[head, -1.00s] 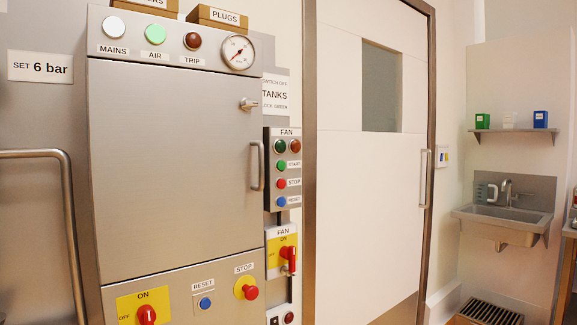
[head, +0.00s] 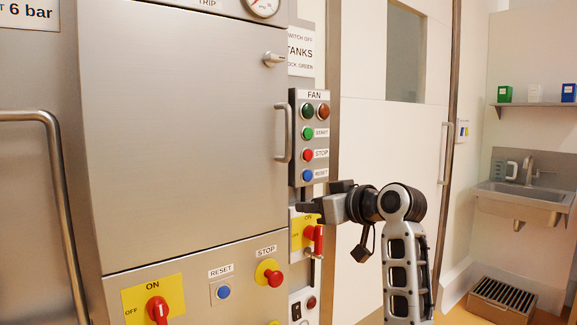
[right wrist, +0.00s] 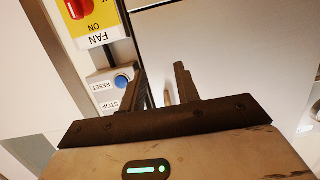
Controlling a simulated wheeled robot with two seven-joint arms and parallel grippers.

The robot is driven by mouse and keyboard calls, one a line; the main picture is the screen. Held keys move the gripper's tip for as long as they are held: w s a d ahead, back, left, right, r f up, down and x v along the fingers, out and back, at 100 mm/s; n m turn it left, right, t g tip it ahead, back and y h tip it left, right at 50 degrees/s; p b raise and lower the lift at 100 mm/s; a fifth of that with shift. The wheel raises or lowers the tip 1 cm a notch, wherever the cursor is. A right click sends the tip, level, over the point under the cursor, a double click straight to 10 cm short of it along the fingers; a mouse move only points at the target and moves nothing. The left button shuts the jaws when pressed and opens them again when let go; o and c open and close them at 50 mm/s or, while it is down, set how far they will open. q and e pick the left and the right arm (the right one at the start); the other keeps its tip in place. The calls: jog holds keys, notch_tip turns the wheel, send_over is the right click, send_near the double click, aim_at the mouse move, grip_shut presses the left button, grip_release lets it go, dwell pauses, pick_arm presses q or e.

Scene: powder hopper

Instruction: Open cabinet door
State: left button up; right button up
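The cabinet door (head: 175,140) is a large brushed-steel panel and looks shut. Its vertical bar handle (head: 284,133) is on the right edge, with a small turn latch (head: 273,60) above it. The door also fills the upper right of the right wrist view (right wrist: 235,50). My right gripper (head: 320,196) is below and to the right of the handle, apart from it, in front of the fan controls. Its two fingers stand apart in the right wrist view (right wrist: 163,80). A small pale piece shows between them; I cannot tell whether it is the handle. My left gripper is not in view.
The fan button box (head: 313,140) is just right of the handle. A yellow fan switch (head: 302,238) is partly behind my right gripper. A red stop button (head: 269,273) and blue reset button (head: 223,292) sit below the door. A bent rail (head: 55,160) stands at left.

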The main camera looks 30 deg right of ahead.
aim_at(291, 134)
jog(key=s+d+r+n+t+y, duration=0.1)
jog(key=s+d+r, duration=0.15)
jog(key=r, duration=0.45)
jog(key=s+d+r+n+t+y, duration=0.1)
jog(key=s+r+y, duration=0.1)
jog(key=s+r, duration=0.35)
jog(key=p+x, duration=0.1)
jog(key=x, duration=0.4)
jog(key=r+p+x, duration=0.1)
jog(key=x, duration=0.5)
jog(key=d+p+x, duration=0.1)
jog(key=x, duration=0.4)
jog(key=shift+w+a+r, duration=0.1)
jog(key=shift+w+r, duration=0.2)
jog(key=shift+w, duration=0.15)
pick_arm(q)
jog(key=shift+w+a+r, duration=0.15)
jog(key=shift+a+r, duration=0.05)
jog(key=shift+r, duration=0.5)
pick_arm(e)
jog(key=shift+w+a+f, duration=0.1)
jog(key=shift+w, duration=0.25)
jog(key=shift+c, duration=0.3)
grip_shut()
